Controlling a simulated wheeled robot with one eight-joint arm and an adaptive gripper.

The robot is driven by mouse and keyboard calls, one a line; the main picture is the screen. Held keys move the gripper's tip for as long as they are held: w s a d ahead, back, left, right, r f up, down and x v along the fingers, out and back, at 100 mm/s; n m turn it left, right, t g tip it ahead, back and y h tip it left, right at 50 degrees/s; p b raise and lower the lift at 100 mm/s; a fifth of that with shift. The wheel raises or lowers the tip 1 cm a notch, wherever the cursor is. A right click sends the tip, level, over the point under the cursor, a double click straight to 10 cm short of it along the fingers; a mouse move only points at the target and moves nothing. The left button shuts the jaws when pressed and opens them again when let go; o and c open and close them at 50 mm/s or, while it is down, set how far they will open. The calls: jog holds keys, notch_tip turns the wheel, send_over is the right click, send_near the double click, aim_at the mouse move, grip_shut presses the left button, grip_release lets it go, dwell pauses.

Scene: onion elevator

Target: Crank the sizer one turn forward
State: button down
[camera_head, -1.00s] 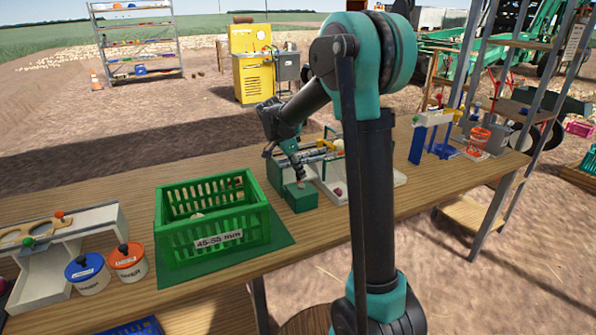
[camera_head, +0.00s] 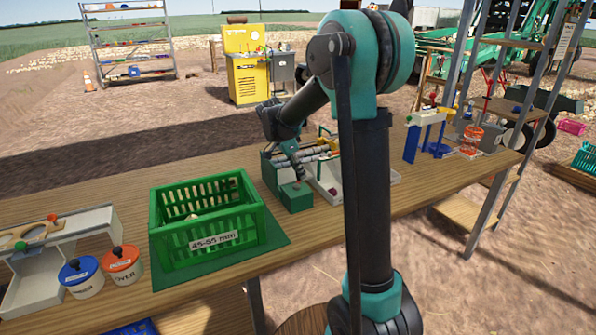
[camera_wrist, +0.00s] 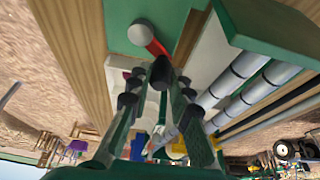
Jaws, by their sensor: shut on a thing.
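The sizer (camera_head: 297,198) is a green-framed machine with grey rollers on the wooden table, right of the green crate. In the wrist view its green end plate (camera_wrist: 120,12) carries a crank with a pale round hub (camera_wrist: 141,34), a short red arm (camera_wrist: 156,47) and a dark knob (camera_wrist: 160,72). My gripper (camera_head: 299,177) is at the sizer's near end. In the wrist view my gripper (camera_wrist: 161,84) has its fingers closed on either side of the dark knob. In the head view the crank is largely hidden by the gripper.
A green crate (camera_head: 205,238) labelled 45-55 mm stands on a green mat left of the sizer. White tubs with blue (camera_head: 78,270) and orange (camera_head: 120,258) lids and a white stand are at the far left. A blue-legged stand (camera_head: 411,143) is at the right.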

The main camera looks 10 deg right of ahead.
jog(key=shift+s+d, duration=0.45)
jog(key=shift+s+d, duration=0.4)
jog(key=shift+s, duration=0.1)
dwell(0.4)
jog(key=shift+s+d, duration=0.25)
jog(key=shift+s, duration=0.4)
